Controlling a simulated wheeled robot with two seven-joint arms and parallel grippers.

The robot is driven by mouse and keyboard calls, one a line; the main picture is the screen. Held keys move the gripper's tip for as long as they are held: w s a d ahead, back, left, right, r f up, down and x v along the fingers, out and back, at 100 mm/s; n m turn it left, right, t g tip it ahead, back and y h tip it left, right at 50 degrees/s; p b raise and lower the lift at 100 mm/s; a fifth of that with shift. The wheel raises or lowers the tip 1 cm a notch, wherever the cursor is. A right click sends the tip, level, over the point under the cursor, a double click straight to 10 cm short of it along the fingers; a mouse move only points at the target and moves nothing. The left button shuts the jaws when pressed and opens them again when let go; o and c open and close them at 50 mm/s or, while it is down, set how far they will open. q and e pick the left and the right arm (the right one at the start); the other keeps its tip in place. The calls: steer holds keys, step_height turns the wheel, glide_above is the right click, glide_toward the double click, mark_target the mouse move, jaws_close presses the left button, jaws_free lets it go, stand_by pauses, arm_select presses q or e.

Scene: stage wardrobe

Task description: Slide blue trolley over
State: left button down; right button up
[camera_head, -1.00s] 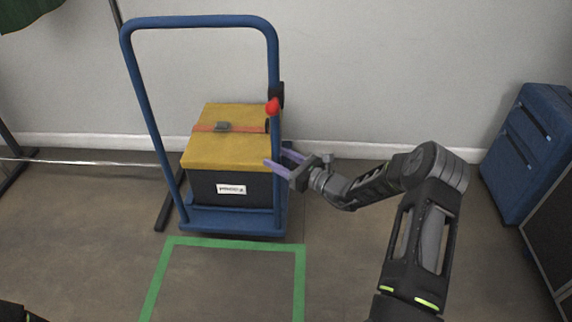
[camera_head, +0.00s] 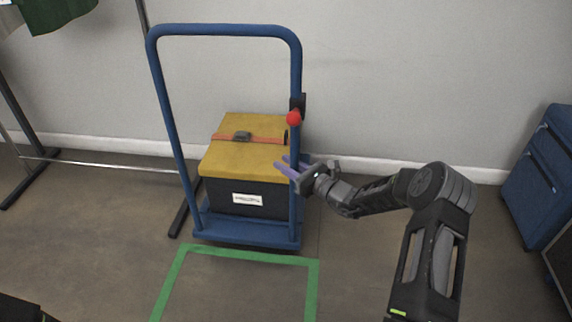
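The blue trolley (camera_head: 248,232) stands near the wall, left of centre, with its tall blue hoop handle upright. It carries a dark box with a yellow lid (camera_head: 235,158), an orange strap and a white label. My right gripper (camera_head: 284,163) is at the handle's right post, below a red knob (camera_head: 293,118). Its purple fingers lie close together around the post, one in front, and appear shut on it. Part of the far finger is hidden by the post. My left gripper is not in view.
A green tape outline (camera_head: 250,254) lies on the floor just in front of the trolley, with bare floor inside it. A blue case (camera_head: 540,180) stands at the right edge. A dark rack (camera_head: 40,172) with a green garment (camera_head: 52,12) stands at the left.

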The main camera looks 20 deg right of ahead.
jaws_close()
stand_by(0.9)
